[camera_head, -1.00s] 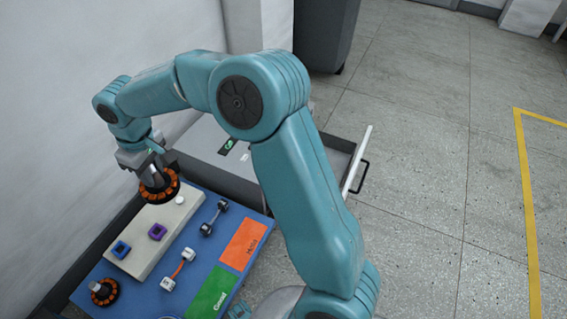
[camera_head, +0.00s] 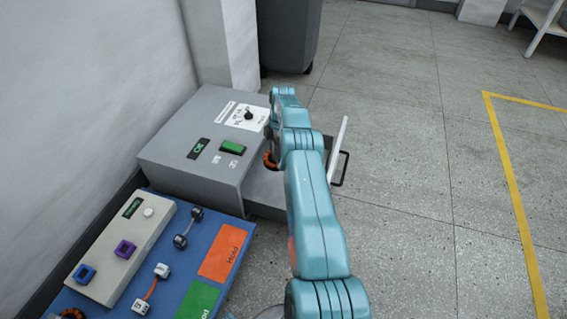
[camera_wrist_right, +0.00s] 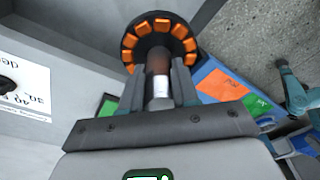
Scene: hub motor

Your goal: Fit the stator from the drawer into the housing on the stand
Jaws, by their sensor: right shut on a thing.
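My right gripper (camera_wrist_right: 158,88) is shut on the shaft of a stator (camera_wrist_right: 162,24), a dark ring with orange coils. In the head view the stator (camera_head: 269,160) shows partly at the left of my right arm, by the open drawer (camera_head: 268,190); the arm hides the gripper there. A second orange-coiled part (camera_head: 72,314) is cut off at the bottom left edge. The housing and its stand cannot be made out. My left gripper is not in view.
A grey box (camera_head: 180,150) with a display and green button stands behind a blue mat (camera_head: 207,222). The mat bears a pale block (camera_head: 125,250), small parts, and orange and green fields. The drawer's white front (camera_head: 338,145) sticks out right.

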